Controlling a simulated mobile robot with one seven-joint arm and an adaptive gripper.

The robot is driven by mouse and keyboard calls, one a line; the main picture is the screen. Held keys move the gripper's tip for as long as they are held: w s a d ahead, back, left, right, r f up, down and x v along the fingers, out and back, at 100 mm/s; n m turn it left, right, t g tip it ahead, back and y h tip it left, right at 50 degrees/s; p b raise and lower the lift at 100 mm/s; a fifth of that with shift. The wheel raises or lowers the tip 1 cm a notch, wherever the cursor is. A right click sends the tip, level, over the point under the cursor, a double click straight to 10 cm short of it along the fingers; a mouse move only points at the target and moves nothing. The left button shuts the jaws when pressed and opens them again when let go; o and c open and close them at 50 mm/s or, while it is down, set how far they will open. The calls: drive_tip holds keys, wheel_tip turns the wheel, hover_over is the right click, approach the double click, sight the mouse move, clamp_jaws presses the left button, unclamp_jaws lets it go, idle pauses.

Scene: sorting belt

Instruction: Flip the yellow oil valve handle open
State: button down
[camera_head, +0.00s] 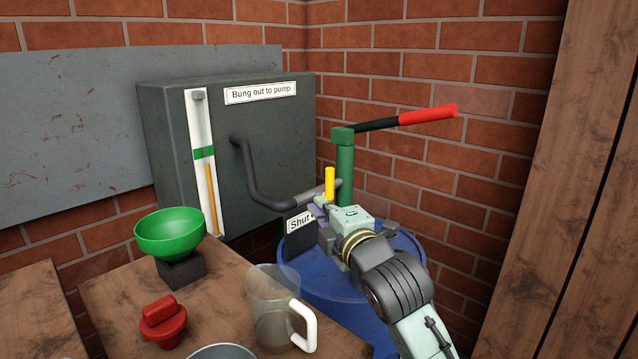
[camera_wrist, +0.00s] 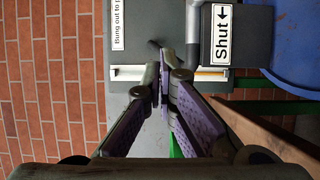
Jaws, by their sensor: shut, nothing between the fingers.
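The yellow valve handle (camera_head: 329,183) stands upright in the head view, on the dark pipe above the blue drum. A white "Shut" label (camera_head: 299,222) with an arrow is on a dark plate just below and left of it. In the wrist view the fingers (camera_wrist: 159,78) are closed together and empty. The "Shut" label (camera_wrist: 222,33) shows at the top there, and I cannot make out the yellow handle.
The grey tank (camera_head: 215,115) with its gauge stands behind. A green pump (camera_head: 345,165) with a red lever grip (camera_head: 428,115) rises from the blue drum (camera_head: 325,270). A green funnel (camera_head: 170,232), red bung (camera_head: 163,322) and clear jug (camera_head: 272,305) are on the wooden bench.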

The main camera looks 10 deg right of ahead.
sight(327, 184)
drive_tip(key=w+d+p, duration=0.2)
drive_tip(key=w+p, duration=0.1)
drive_tip(key=w, duration=0.8)
drive_tip(key=shift+w+p, duration=0.25)
drive_tip(key=shift+p, duration=0.05)
